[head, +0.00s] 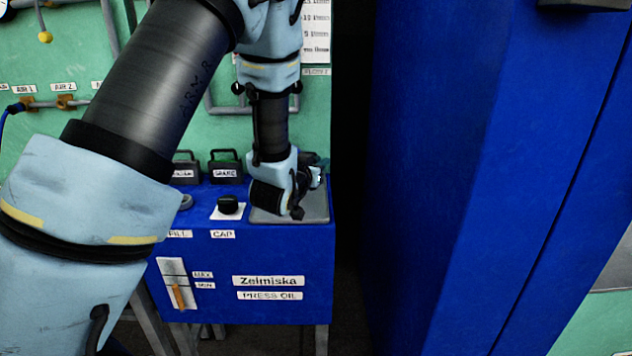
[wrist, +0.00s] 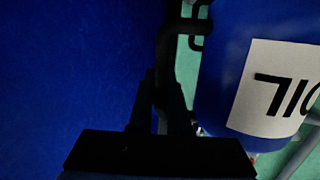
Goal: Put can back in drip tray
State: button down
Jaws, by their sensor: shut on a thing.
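The can (wrist: 225,60) is blue with a white label reading OIL, upside down in the wrist view. My gripper (wrist: 165,90) is dark there, with its fingers closed on the can's dark handle (wrist: 166,45). In the head view my gripper (head: 316,172) is above the right end of the blue oil tank, mostly behind my wrist. I cannot make out the can there. A flat grey tray (head: 318,207), apparently the drip tray, lies on the tank top below my wrist, partly covered by it. Whether the can touches the tray cannot be told.
The blue tank (head: 285,260) has a black fill cap (head: 229,204) and a level gauge (head: 178,285). Dark handled things (head: 226,166) stand behind the cap. A tall blue cabinet (head: 470,180) rises at right, past a dark gap. A green wall with pipes is behind.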

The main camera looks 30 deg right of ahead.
jog(key=shift+f+p, duration=0.55)
jog(key=shift+f, duration=1.95)
jog(key=c, duration=0.9)
grip_release()
jog(key=shift+a, duration=0.1)
jog(key=p+v, duration=0.7)
jog(key=v, duration=0.5)
jog(key=shift+f, duration=0.15)
